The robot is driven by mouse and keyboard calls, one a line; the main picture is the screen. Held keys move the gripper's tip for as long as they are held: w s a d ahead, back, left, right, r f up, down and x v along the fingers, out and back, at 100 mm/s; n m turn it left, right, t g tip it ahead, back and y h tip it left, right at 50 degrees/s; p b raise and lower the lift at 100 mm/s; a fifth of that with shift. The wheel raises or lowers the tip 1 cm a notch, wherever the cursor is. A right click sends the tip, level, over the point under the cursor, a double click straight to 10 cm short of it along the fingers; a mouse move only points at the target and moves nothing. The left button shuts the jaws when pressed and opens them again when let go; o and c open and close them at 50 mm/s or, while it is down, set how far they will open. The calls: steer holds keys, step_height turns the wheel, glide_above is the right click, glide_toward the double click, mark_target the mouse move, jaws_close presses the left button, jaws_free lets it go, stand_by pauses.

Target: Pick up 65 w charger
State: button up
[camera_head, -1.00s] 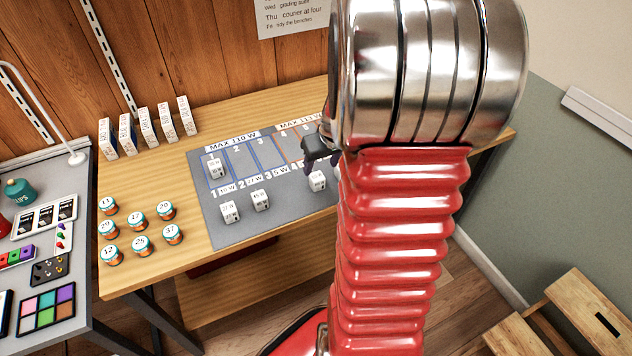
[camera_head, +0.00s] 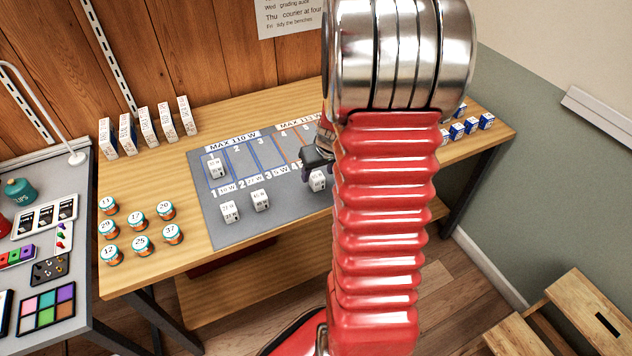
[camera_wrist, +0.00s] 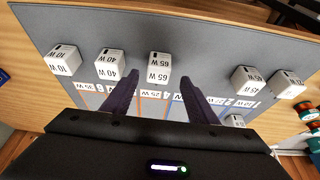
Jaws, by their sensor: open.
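The 65 W charger (camera_wrist: 159,68) is a white block standing on the grey mat (camera_wrist: 210,50). Its 65 W label reads clearly in the wrist view. My gripper (camera_wrist: 160,78) is open and empty, with one dark finger on each side of the line to this charger. The fingertips appear close to its near side; I cannot tell if they touch it. In the head view my gripper (camera_head: 318,160) shows beside my red arm, just above a white charger (camera_head: 317,181) that seems to be the same one. My arm hides the right part of the mat there.
A 40 W charger (camera_wrist: 110,63) and a 10 W charger (camera_wrist: 64,60) stand left of it in the wrist view; a 45 W charger (camera_wrist: 246,79) stands right. One charger (camera_head: 215,168) sits in slot 1. Numbered jars (camera_head: 141,245) and blue-white boxes (camera_head: 471,126) flank the mat.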

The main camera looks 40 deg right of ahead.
mark_target(317, 175)
steer(key=shift+x, duration=2.35)
steer(key=shift+d, duration=0.15)
steer(key=c, duration=1.2)
steer(key=shift+o, duration=0.2)
steer(key=shift+r, duration=0.1)
step_height(317, 175, up, 10)
steer(key=shift+f, duration=0.1)
